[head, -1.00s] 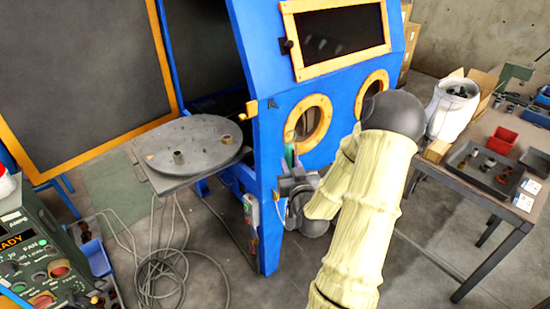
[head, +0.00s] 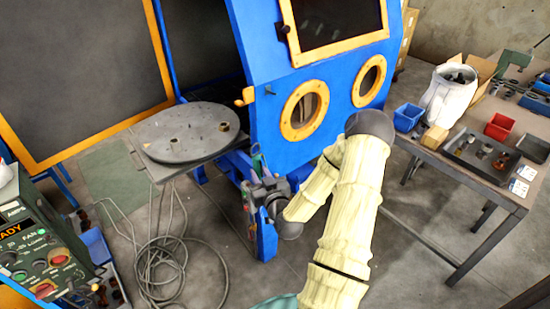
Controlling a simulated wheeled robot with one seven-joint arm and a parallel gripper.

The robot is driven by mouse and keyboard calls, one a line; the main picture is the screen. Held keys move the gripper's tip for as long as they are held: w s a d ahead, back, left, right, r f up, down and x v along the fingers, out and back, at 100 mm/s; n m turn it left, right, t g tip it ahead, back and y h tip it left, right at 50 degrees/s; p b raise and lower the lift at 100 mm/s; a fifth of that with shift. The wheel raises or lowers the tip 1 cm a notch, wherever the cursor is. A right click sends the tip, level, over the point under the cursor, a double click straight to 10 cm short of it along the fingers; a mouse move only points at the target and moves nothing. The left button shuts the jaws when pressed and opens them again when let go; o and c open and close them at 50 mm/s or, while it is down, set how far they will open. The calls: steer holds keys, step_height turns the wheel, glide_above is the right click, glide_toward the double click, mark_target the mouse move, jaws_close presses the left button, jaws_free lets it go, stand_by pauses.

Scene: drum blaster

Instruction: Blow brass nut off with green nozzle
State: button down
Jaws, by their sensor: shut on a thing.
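A round grey plate (head: 190,113) lies on a stand at the open side of the blue cabinet. Two small brownish nut-like pieces sit on it, one near the front (head: 178,144) and one at the right rim (head: 224,126). I cannot tell which is the brass nut. My gripper (head: 262,183) is at the cabinet's lower front corner, right of and below the plate. It is shut on a slim green piece, seemingly the green nozzle (head: 256,160), which points up. The fingertips and the nozzle's lower part are mostly hidden by the wrist.
The blue cabinet (head: 330,85) with two orange-ringed ports stands behind my arm. A grey hose (head: 160,260) lies coiled on the floor below the plate. A control box (head: 35,245) is at left. A table (head: 485,180) with trays and bins is at right.

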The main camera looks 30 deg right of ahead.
steer(key=a+f+n+y, duration=0.1)
steer(key=a+f, duration=0.5)
steer(key=a, duration=0.3)
steer(key=w+a+f+n+y, duration=0.1)
steer(key=a+f+y, duration=0.1)
steer(key=a+f, duration=0.5)
steer(key=a, duration=0.2)
steer(key=shift+a+f+t, duration=0.15)
steer(key=shift+a+t, duration=0.15)
steer(key=shift+t, duration=0.1)
